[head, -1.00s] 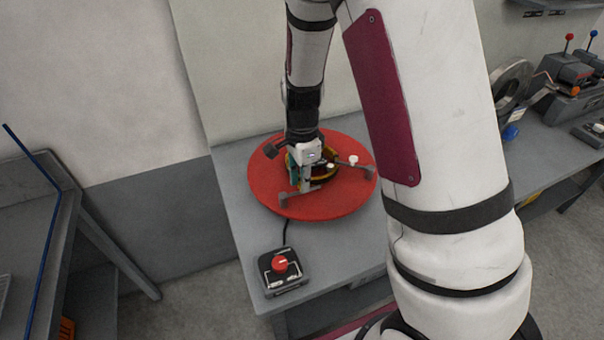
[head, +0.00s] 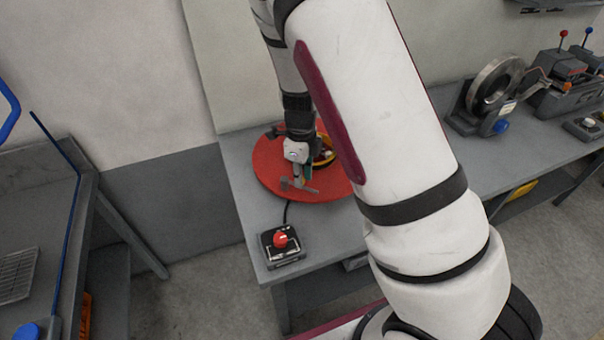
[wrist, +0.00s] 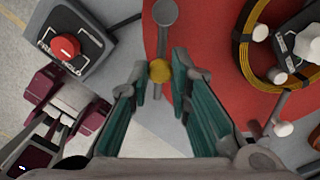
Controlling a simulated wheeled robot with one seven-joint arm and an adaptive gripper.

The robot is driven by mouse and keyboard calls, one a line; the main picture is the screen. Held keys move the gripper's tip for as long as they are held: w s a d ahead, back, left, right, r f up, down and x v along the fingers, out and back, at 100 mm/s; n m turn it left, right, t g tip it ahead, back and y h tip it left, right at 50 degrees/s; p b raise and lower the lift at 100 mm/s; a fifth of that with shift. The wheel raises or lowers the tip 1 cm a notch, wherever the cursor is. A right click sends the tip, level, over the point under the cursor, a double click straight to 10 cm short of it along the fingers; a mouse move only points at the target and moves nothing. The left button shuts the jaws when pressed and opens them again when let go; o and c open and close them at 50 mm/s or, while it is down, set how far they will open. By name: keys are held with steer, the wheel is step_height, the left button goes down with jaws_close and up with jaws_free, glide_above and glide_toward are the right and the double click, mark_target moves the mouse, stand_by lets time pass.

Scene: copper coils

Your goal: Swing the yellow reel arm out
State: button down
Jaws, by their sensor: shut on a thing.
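A red disc (head: 268,172) lies flat on the grey bench, with a copper-yellow coil (head: 327,160) on it. The coil also shows at the upper right of the wrist view (wrist: 243,50). The yellow part of the reel arm (wrist: 160,71) is a small round knob on a grey bar (wrist: 164,35) in the wrist view, near the disc's edge. My gripper (wrist: 160,75) is shut on this knob, its teal fingers on either side. In the head view my gripper (head: 299,176) is low over the front part of the disc. My arm hides the disc's right side.
A control box with a red knob (head: 281,239) stands in front of the disc, cabled to it; its knob also shows in the wrist view (wrist: 65,46). A metal coil on a stand (head: 490,90) is on the right bench. A grey table (head: 20,215) stands left.

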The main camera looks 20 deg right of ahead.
steer(key=shift+a+m, duration=0.1)
steer(key=shift+m, duration=0.2)
stand_by(0.4)
steer(key=c, duration=1.5)
jaws_free()
steer(key=shift+s, duration=0.1)
steer(key=shift+o, duration=0.2)
step_height(320, 180, up, 12)
